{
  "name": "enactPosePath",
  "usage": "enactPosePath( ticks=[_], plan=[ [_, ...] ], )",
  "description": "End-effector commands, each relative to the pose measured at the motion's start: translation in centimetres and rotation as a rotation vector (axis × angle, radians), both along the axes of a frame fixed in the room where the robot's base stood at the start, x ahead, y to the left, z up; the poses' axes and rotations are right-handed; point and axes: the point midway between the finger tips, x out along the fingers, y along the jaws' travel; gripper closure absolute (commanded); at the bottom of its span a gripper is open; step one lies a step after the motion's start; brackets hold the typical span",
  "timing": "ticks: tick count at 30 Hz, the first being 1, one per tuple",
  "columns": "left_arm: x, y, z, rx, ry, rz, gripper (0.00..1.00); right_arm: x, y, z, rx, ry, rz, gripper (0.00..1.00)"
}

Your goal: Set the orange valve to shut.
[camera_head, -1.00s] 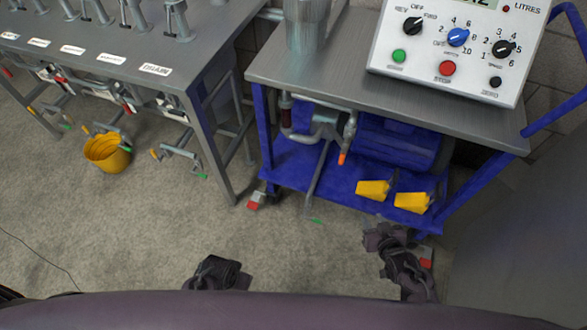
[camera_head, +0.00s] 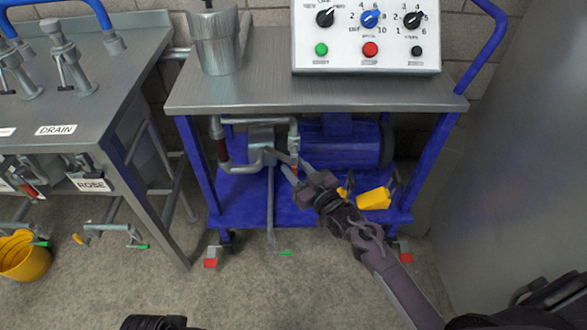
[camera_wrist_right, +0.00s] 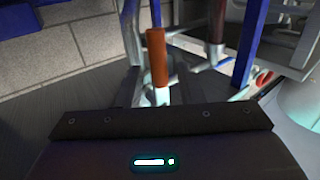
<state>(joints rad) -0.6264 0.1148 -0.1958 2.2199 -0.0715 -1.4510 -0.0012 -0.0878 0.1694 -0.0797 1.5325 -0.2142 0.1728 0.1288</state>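The orange valve's handle (camera_head: 294,170) hangs down from the grey pipework at the front of the blue cart, below its steel top. Its orange grip also shows upright in the right wrist view (camera_wrist_right: 157,58), ahead of the gripper. My right gripper (camera_head: 290,168) reaches in from the lower right, with its fingers apart at the orange grip. They look open around or beside it; contact cannot be told. The valve body is partly hidden by the pipes and gripper. My left gripper (camera_head: 155,322) shows only as a dark piece at the bottom edge; its fingers are hidden.
A dark red handle (camera_head: 222,150) sits on the pipe to the left. Yellow blocks (camera_head: 374,199) lie on the cart's lower shelf. A control box (camera_head: 366,38) and steel vessel (camera_head: 217,45) stand on top.

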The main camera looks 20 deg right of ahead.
Motion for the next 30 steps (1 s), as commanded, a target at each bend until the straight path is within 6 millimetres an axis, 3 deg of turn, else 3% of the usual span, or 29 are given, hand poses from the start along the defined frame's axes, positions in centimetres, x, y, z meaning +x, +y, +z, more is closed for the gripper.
enactPosePath(
  ticks=[11,20,30],
  plan=[
    [0.14,-0.27,-0.10,-0.007,-0.015,-0.005,1.00,1.02,0.33,-0.01,-0.001,0.001,0.000,0.66],
    [0.14,-0.27,-0.09,-0.007,-0.015,-0.005,1.00,1.00,0.32,-0.03,-0.001,0.001,0.000,1.00],
    [0.07,-0.23,0.02,-0.006,-0.011,-0.004,1.00,0.99,0.29,0.02,-0.006,0.002,0.000,1.00]
  ],
)
